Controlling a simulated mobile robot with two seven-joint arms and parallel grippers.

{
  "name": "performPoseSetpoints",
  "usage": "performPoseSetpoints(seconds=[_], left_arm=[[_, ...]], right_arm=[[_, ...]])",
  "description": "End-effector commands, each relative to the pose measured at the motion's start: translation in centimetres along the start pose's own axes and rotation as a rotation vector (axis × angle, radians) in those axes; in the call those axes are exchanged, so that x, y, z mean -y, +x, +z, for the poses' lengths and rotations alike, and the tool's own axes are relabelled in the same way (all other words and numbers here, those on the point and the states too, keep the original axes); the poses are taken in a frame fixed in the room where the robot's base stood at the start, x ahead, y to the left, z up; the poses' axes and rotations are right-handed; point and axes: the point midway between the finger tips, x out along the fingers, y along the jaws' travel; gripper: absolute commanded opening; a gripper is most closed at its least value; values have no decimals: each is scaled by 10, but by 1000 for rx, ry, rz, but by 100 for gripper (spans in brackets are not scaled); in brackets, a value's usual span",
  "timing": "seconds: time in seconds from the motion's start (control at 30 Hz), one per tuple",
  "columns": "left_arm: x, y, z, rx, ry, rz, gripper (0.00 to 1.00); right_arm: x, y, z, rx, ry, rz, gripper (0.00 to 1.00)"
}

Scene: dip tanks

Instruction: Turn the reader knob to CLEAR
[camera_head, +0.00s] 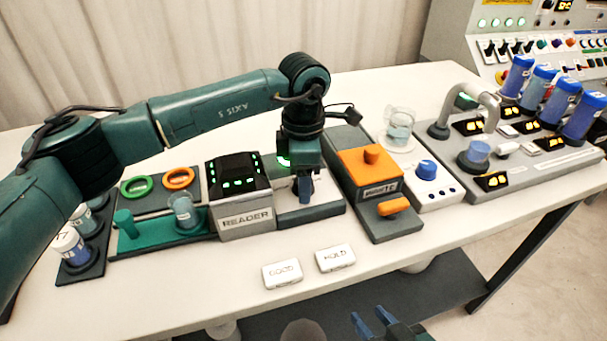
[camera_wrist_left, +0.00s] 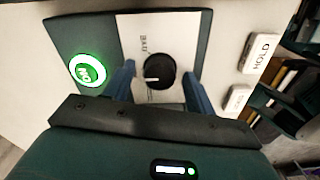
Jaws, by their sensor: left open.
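The reader (camera_head: 247,221) is a grey box with a black top and green lights. Beside it, a panel with a pale face (camera_head: 322,203) sits under my left gripper (camera_head: 305,192), which hides the knob in the head view. In the left wrist view the black round knob (camera_wrist_left: 160,72) shows between the two blue fingers of my left gripper (camera_wrist_left: 157,92). The fingers are open, one on each side, apart from the knob. The knob's white pointer points left in that view. Small lettering near it is too blurred to read surely. My right gripper (camera_head: 372,318) is open and empty at the bottom edge.
A lit green button (camera_wrist_left: 88,70) is on the same panel. White GOOD (camera_head: 282,273) and HOLD (camera_head: 336,258) blocks lie in front. An orange-topped unit (camera_head: 371,170) stands close right; a green rack (camera_head: 150,236) stands left. The table front is mostly clear.

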Motion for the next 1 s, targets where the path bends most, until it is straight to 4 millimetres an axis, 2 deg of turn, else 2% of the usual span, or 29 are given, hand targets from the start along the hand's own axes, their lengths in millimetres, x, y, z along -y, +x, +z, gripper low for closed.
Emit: performPoseSetpoints(seconds=[0.07, 0.57, 1.0], left_arm=[[0, 0, 0, 0, 0, 0, 53], [0, -1, 0, 0, 0, 0, 12], [0, 0, 0, 1, -94, 1, 11]], right_arm=[[0, 0, 0, 0, 0, 0, 36], [0, 0, -2, -4, -1, -1, 36], [0, 3, 2, -8, 6, -4, 36]])
